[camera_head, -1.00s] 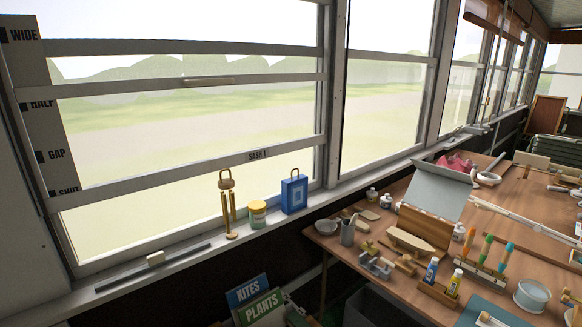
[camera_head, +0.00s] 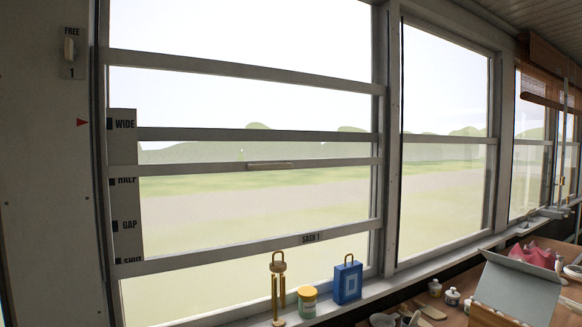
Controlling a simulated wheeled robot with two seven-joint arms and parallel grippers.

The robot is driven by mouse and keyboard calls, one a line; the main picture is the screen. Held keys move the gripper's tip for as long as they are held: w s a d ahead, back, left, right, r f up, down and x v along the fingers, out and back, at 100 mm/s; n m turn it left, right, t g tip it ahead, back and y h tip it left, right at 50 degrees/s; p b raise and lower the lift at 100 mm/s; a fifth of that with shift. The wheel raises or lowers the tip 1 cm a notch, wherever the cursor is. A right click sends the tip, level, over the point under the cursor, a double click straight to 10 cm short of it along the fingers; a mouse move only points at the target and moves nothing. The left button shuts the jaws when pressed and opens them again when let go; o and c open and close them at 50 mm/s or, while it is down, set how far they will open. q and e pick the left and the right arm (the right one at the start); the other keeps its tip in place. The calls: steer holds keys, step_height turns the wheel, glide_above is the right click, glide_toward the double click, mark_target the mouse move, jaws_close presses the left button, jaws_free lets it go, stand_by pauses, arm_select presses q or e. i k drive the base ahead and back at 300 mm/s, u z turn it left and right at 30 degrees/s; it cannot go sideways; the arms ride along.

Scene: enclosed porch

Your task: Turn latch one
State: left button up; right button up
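Latch one (camera_head: 69,50) is a small pale lever on a grey plate on the wall left of the window, in the upper left of the head view. The plate reads "FREE" above the lever and "1" below it, and the lever stands upright. Sash 1 (camera_head: 200,257) is a grey bar across the lower window, with its name at the right end. A position strip (camera_head: 125,190) at its left is marked WIDE, HALF, GAP and SHUT; the bar crosses near SHUT. Neither of my grippers shows.
A brass padlock-topped stand (camera_head: 278,290), a yellow-lidded jar (camera_head: 307,302) and a blue lock-shaped block (camera_head: 347,282) stand on the sill. A cluttered workbench (camera_head: 470,277) with an open grey-lidded box (camera_head: 520,288) is at lower right. A red arrow (camera_head: 82,123) marks the wall.

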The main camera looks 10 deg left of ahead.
mark_target(70, 52)
steer(key=u, duration=1.55)
